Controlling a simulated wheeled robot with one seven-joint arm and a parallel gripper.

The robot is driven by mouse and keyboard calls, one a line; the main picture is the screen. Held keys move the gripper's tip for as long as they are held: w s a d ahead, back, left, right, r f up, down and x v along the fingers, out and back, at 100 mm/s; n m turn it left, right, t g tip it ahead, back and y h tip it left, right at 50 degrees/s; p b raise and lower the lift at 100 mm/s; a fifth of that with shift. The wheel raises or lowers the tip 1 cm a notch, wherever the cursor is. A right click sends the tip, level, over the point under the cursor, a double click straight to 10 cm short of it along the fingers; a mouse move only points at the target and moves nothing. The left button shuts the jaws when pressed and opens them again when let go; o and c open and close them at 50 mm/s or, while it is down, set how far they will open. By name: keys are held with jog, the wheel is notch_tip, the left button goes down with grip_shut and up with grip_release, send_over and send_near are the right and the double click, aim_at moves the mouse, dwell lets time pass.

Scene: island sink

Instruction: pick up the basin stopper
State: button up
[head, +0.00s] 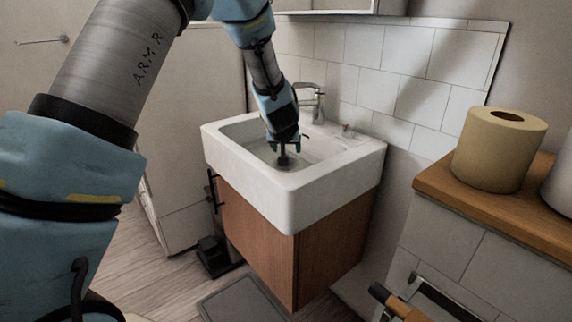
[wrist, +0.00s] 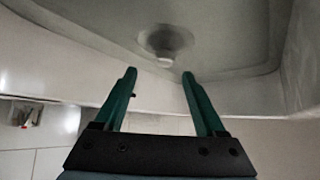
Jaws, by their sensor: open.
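The basin stopper (wrist: 166,40) is a round grey piece at the drain in the floor of the white basin (head: 288,202). It looks blurred in the wrist view, just beyond my fingertips. In the head view a small dark shape (head: 284,160) shows just below my fingers; I cannot tell whether it is the stopper or the drain. My gripper (head: 285,149) points down into the basin. In the wrist view its two green fingers (wrist: 159,75) are apart with nothing between them.
A chrome faucet (head: 314,100) stands at the basin's back rim, close to my wrist. The basin walls surround my gripper. A toilet roll (head: 499,148) stands on a wooden ledge (head: 462,202) at the right. A wooden cabinet (head: 262,232) supports the basin.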

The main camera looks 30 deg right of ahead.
jog(key=shift+a+x, duration=0.15)
jog(key=shift+x, duration=1.3)
jog(key=shift+a+x, duration=0.2)
jog(key=shift+x, duration=1.25)
grip_shut()
